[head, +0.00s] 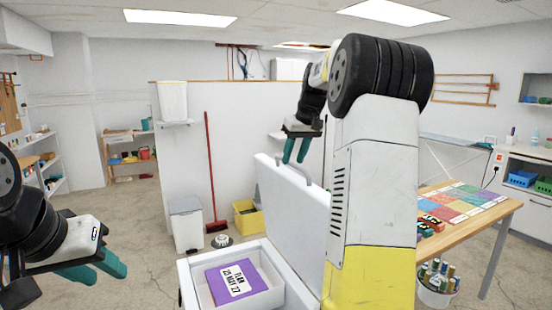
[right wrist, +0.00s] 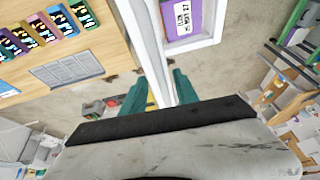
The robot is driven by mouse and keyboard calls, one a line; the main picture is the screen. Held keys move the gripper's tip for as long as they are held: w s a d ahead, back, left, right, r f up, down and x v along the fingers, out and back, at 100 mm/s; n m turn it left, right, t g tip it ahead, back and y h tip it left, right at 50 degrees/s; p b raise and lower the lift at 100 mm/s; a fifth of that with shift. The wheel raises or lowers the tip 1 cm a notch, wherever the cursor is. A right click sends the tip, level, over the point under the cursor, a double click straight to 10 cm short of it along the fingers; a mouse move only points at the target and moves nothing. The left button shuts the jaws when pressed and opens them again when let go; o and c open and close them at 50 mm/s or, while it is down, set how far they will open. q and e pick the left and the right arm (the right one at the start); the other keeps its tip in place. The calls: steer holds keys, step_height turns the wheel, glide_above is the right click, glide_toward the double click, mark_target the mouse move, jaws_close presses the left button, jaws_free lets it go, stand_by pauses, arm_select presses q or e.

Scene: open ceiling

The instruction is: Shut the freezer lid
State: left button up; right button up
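The white freezer (head: 190,285) stands low in front of me in the head view, its lid (head: 290,205) raised and leaning back, nearly upright. A purple box (head: 236,282) with a white label lies inside; it also shows in the right wrist view (right wrist: 182,18). A grey handle (head: 309,176) sits at the lid's top edge. My right gripper (head: 295,161) is open at that top edge by the handle. In the right wrist view its teal fingers (right wrist: 160,88) lie on either side of the lid's edge (right wrist: 150,45); contact is unclear. My left gripper (head: 108,276) is open and empty at the lower left.
My right arm hides part of the lid's right side. A wooden table (head: 470,218) with coloured cards stands on the right, a bucket of bottles (head: 436,285) below it. A white bin (head: 187,225), red broom (head: 209,170) and yellow crate (head: 246,218) stand behind the freezer.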

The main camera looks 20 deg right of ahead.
steer(key=shift+w+f, duration=0.1)
steer(key=shift+f, duration=0.25)
steer(key=shift+a, duration=0.1)
jaws_close()
stand_by(1.1)
